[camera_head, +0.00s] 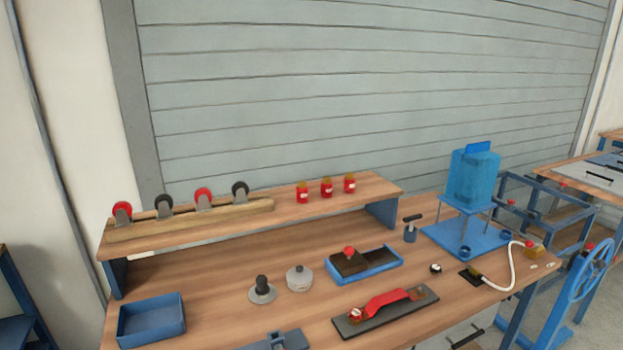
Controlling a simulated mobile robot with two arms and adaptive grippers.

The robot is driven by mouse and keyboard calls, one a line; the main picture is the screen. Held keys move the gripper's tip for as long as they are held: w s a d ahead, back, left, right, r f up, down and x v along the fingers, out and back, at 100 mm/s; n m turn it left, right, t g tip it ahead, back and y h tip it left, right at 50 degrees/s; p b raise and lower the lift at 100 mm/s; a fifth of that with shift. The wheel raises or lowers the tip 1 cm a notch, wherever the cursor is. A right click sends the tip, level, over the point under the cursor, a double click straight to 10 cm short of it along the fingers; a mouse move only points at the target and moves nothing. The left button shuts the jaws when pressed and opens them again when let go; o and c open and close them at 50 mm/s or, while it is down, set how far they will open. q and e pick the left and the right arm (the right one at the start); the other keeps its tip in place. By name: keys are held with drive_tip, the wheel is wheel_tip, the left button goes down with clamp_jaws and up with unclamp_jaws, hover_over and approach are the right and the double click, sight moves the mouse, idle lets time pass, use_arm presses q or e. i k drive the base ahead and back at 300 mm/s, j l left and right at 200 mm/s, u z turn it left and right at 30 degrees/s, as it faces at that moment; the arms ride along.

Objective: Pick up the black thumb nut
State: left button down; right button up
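A small black round piece (436,268) with a pale centre lies on the workbench, right of the blue tray; it may be the black thumb nut, but it is too small to be sure. A black knob (262,283) stands upright on a grey disc left of the middle, beside a round grey lidded pot (299,278). Neither of my grippers shows in the head view.
The wooden workbench (215,300) holds a blue bin (151,335), a blue tray (391,263) with a dark block, and a red-handled float (385,303). A raised shelf (240,228) runs along the back. A blue tank (472,178) stands at right.

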sight(435, 270)
drive_tip(key=i+l+u, duration=0.1)
drive_tip(key=l, duration=0.3)
drive_tip(key=i+l+u, duration=0.1)
drive_tip(key=l, duration=0.35)
drive_tip(key=l+u, duration=0.1)
drive_tip(key=l, duration=0.3)
drive_tip(key=i, duration=0.05)
